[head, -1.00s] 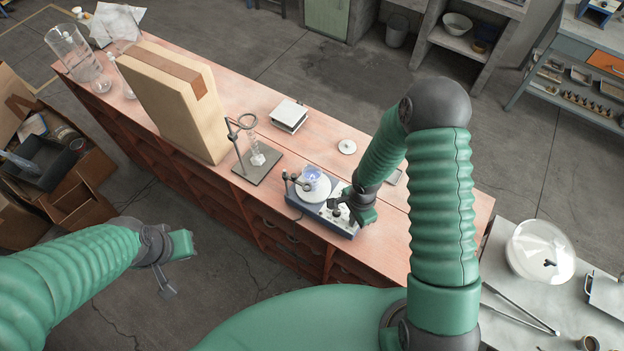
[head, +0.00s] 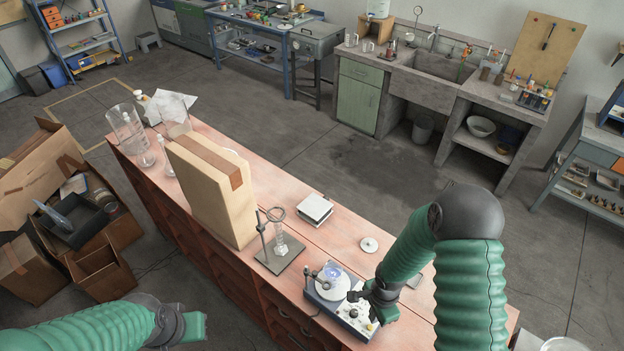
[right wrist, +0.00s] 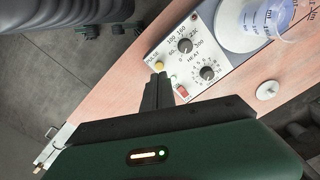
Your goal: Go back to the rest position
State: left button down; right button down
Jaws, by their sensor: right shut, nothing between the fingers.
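My right gripper (head: 367,298) is shut and empty. It hangs at the front controls of a grey hotplate stirrer (head: 326,292). In the right wrist view its closed fingers (right wrist: 157,92) point at the panel (right wrist: 190,50), close to a yellow button and a red switch. I cannot tell whether they touch it. A beaker with blue liquid (head: 332,272) stands on the stirrer's round white plate. My left gripper (head: 190,325) is at the lower left, off the bench's front side.
The reddish bench (head: 345,222) bears a tall beige block (head: 208,195), a ring stand with a glass cylinder (head: 280,245), a white-topped box (head: 315,209) and a white disc (head: 370,244). Glassware (head: 127,130) stands at its far end. Cardboard boxes (head: 103,275) lie on the floor at left.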

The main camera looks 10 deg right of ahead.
jog(key=s+a+r+n+t+b, duration=0.1)
jog(key=s+a+n+b, duration=0.3)
jog(key=n+b, duration=1.1)
jog(key=t+b, duration=0.1)
jog(key=b, duration=0.2)
jog(key=shift+s+a+r+n+t+b, duration=0.2)
jog(key=shift+r+n+t+b, duration=0.1)
jog(key=shift+r+n, duration=0.1)
dwell(0.7)
